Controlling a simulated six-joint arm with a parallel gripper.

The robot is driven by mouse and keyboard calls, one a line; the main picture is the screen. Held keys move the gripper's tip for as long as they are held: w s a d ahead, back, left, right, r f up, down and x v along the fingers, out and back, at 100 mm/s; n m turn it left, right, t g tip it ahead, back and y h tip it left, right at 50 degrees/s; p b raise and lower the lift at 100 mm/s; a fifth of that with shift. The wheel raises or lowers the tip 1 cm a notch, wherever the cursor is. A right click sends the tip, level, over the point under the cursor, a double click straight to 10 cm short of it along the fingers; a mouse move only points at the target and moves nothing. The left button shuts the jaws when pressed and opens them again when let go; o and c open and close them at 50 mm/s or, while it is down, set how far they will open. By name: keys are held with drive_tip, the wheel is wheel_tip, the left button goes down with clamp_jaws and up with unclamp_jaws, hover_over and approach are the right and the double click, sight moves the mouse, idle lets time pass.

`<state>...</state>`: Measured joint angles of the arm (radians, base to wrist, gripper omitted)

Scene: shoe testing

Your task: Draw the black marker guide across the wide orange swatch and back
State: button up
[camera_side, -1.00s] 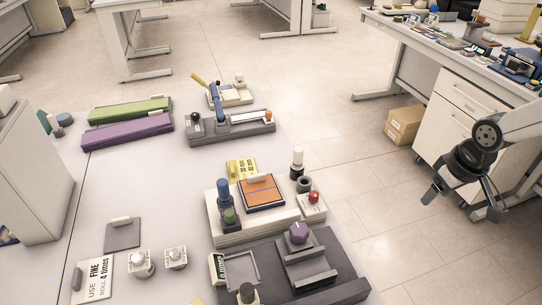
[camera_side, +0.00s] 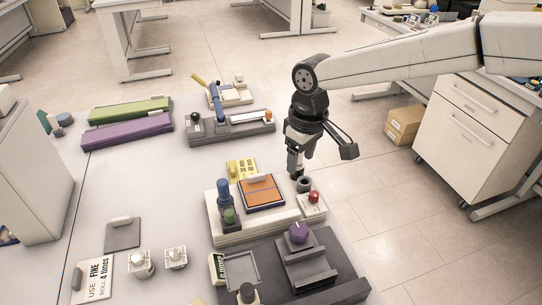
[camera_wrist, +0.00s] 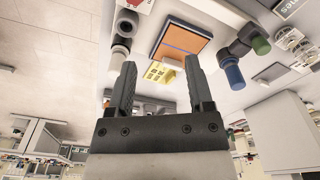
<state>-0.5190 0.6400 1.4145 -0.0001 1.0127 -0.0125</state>
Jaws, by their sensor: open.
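The orange swatch (camera_side: 262,190) lies in a dark frame on a cream block, with a thin dark line across it; it also shows in the wrist view (camera_wrist: 183,37). What looks like the black marker guide (camera_wrist: 121,46), dark with a pale cylindrical end, stands beside the block, left of my fingers in the wrist view. In the side view my gripper mostly hides it. My gripper (camera_wrist: 160,65) is open, with nothing seen between its fingers. In the side view my gripper (camera_side: 296,172) points down at the far right of the swatch.
A dark ring (camera_side: 304,184) and a red-knobbed block (camera_side: 313,197) stand close to my gripper. Blue (camera_side: 223,188) and green (camera_side: 229,215) cylinders stand left of the swatch. A grey fixture with a purple knob (camera_side: 298,233) is in front.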

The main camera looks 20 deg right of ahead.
sight(229, 212)
drive_tip(key=a+n, duration=0.1)
drive_tip(key=a, duration=0.4)
drive_tip(key=s+a+n, duration=0.1)
drive_tip(key=a, duration=0.4)
drive_tip(key=s+a, duration=0.1)
drive_tip(key=a, duration=0.3)
drive_tip(key=shift+s+a+r+n+g, duration=0.25)
drive_tip(key=shift+a+n+g, duration=0.05)
drive_tip(key=shift+a+n, duration=0.1)
drive_tip(key=shift+s+a, duration=0.25)
drive_tip(key=shift+a, duration=0.25)
drive_tip(key=shift+f, duration=0.1)
drive_tip(key=shift+f, duration=3.8)
clamp_jaws()
